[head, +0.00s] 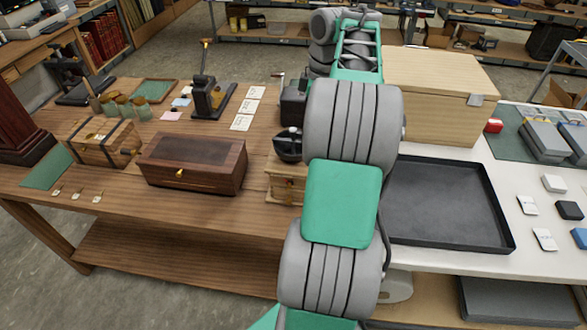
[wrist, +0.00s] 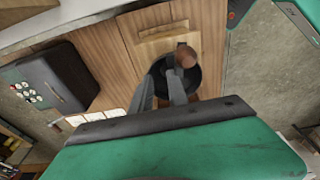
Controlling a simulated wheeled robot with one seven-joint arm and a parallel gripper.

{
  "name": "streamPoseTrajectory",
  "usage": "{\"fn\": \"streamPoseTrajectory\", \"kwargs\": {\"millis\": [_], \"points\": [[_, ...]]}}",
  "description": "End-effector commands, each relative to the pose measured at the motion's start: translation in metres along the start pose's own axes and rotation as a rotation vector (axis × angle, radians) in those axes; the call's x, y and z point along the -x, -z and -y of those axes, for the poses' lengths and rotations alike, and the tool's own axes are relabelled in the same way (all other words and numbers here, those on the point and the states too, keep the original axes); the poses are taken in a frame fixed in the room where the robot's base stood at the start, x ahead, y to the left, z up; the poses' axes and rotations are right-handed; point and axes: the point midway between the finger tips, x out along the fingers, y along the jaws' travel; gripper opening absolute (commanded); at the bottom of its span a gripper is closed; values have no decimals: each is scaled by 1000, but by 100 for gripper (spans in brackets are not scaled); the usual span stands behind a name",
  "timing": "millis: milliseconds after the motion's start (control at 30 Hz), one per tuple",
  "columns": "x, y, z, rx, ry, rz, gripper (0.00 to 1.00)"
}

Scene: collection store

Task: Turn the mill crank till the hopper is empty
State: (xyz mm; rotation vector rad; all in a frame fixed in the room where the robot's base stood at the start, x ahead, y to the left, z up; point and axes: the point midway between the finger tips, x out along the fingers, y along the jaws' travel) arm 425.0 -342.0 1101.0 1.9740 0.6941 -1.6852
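The mill shows in the head view as a dark hopper bowl (head: 288,146) on a small wooden box body (head: 284,186), partly hidden by my arm. In the wrist view I look down on the black hopper bowl (wrist: 196,82) and the wooden body (wrist: 165,45). A round brown knob (wrist: 187,56) shows over the bowl's edge; most of the crank arm is hidden. My gripper (wrist: 164,68) has two grey fingers over the bowl, with a gap between them. The knob lies just right of the fingertips, and I see nothing held. Contact and the hopper's contents cannot be told. The head view hides my gripper.
A dark box (head: 293,103) stands behind the mill; a box with buttons (wrist: 58,78) shows in the wrist view. A brown wooden chest (head: 193,163) sits left of the mill. A black tray (head: 440,205) and a large light wooden box (head: 440,90) are to the right.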

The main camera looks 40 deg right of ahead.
Motion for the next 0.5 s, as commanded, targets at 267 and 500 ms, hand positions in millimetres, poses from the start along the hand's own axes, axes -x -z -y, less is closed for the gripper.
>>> {"fn": "streamPoseTrajectory", "kwargs": {"millis": [267,500], "points": [[-1,0,0,0,2,0,44],[0,0,0,-1,4,0,44]]}}
